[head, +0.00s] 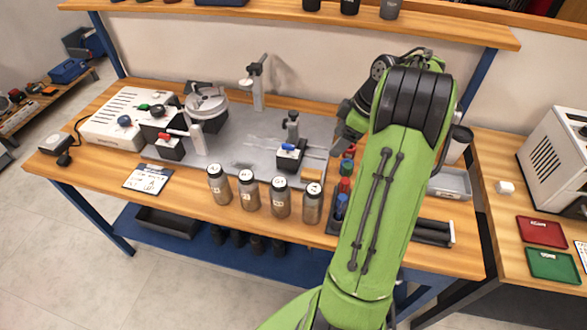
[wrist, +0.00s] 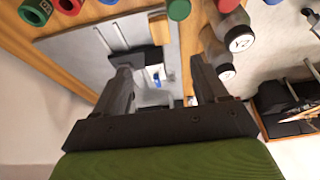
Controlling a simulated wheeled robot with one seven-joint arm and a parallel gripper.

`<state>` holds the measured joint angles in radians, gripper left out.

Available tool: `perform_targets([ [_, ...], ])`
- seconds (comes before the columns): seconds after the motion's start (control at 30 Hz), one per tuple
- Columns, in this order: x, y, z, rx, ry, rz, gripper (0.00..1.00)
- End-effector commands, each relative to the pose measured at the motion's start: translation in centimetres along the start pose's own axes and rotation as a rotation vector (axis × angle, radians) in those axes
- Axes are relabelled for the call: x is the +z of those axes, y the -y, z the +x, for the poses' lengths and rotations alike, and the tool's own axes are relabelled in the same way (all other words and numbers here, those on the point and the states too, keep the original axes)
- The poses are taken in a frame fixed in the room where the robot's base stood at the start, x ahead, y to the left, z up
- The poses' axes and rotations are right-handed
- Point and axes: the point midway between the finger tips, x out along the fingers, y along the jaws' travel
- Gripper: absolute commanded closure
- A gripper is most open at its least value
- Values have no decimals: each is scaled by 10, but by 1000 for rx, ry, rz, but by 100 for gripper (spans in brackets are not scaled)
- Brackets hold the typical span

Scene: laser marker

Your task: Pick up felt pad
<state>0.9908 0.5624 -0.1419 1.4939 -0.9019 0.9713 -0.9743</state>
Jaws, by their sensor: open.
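A small tan block (head: 313,175), which looks like the felt pad though I cannot be sure, lies at the front right corner of the grey plate, behind the rightmost bottle. In the wrist view a tan piece (wrist: 157,29) shows beyond my fingers, near the plate's edge. My gripper (wrist: 162,72) is open, with nothing between its fingers. In the head view my gripper (head: 346,128) hangs above the right part of the plate, behind and above the block and apart from it. My green arm hides part of the bench on the right.
The grey plate (head: 245,140) carries a rotary fixture (head: 206,102), posts and a blue-levered clamp (head: 290,155). Several labelled bottles (head: 280,200) stand along the front edge. Red and blue cylinders (head: 344,186) stand right of them. A white machine (head: 125,112) is at left.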

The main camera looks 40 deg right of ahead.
Motion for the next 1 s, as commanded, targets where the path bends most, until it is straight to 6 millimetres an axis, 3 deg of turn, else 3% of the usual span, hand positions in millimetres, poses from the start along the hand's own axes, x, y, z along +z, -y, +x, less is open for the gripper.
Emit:
perform_targets([
  [0.13, 5, -1, 18, -6, -3, -11, 28],
  [0.43, 5, -1, 92, -7, -2, -9, 28],
  [0.67, 4, -1, 115, -4, -2, -8, 28],
  [0.9, 5, -2, 158, -6, -2, -8, 28],
  [1.0, 5, -2, 160, -3, -2, -7, 28],
])
